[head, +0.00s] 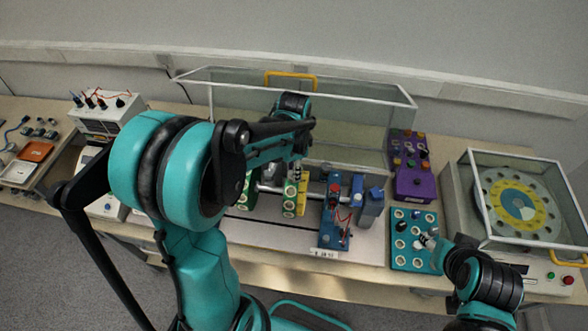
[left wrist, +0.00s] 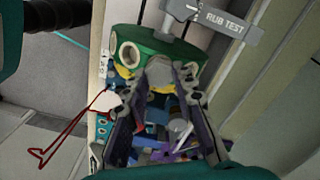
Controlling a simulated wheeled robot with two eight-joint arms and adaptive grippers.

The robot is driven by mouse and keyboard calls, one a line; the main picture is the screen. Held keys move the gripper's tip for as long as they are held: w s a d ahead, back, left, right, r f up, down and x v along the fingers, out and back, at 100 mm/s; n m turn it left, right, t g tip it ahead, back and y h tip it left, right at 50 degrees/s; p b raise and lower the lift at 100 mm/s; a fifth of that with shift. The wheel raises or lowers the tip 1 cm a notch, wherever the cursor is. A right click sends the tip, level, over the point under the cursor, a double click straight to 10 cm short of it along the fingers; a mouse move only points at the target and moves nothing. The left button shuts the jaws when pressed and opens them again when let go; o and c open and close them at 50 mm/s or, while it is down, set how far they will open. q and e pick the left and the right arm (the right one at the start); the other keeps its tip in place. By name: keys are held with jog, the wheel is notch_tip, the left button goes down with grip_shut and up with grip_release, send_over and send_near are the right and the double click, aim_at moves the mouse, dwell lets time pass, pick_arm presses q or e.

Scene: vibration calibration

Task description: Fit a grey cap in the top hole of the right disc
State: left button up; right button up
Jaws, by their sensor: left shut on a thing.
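The right disc (head: 289,197), green-rimmed with pale round holes, stands on a shaft on the bench; a green disc also fills the top of the left wrist view (left wrist: 185,53). My left gripper (head: 299,167) is right above the right disc, small and partly hidden by its own arm. In the left wrist view my left gripper (left wrist: 159,78) is shut on a grey cap (left wrist: 158,73), right against the disc's edge. Whether the cap is inside the hole is hidden. My right gripper (head: 428,240) is at the teal tray's right side; its fingers are too small to read.
The left disc (head: 244,192) is partly behind my left arm. A teal tray with holes (head: 402,256) lies to the right, with a purple control box (head: 414,184) behind it. A clear guard with a yellow handle (head: 291,75) stands behind the discs. A covered dial machine (head: 475,245) is far right.

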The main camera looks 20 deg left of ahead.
pick_arm(q)
jog(key=shift+f+b, duration=0.35)
jog(key=shift+f, duration=0.1)
jog(key=o, duration=0.7)
jog(key=shift+o, duration=0.2)
notch_tip(320, 180, up, 12)
jog(key=shift+s, duration=0.1)
dwell(0.5)
